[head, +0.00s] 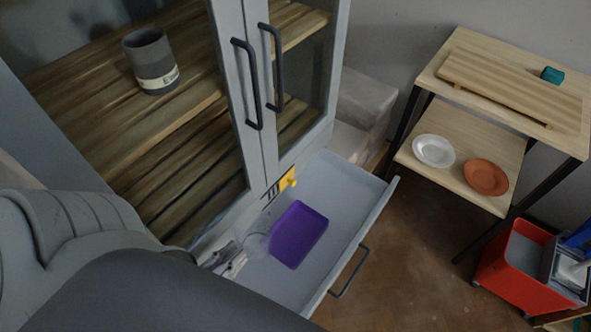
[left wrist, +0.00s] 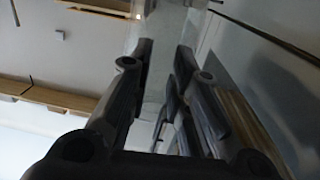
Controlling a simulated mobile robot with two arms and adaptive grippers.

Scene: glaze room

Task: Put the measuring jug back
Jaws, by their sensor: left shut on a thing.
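A clear, see-through measuring jug (head: 258,243) shows faintly at the near left end of the open drawer (head: 343,195) in the head view. My left gripper (head: 237,259) is shut on it, its fingers mostly hidden behind my arm. I cannot tell whether the jug touches the drawer floor. In the left wrist view the two dark fingers (left wrist: 164,75) stand apart with something clear between them. My right gripper is not in view.
A purple tray (head: 300,234) lies in the drawer, right of the jug. A glass-doored cabinet (head: 262,95) holds a grey mug (head: 151,60). A yellow piece (head: 288,180) sits above the drawer. At right stand a shelf table (head: 440,75) and a red bin (head: 510,282).

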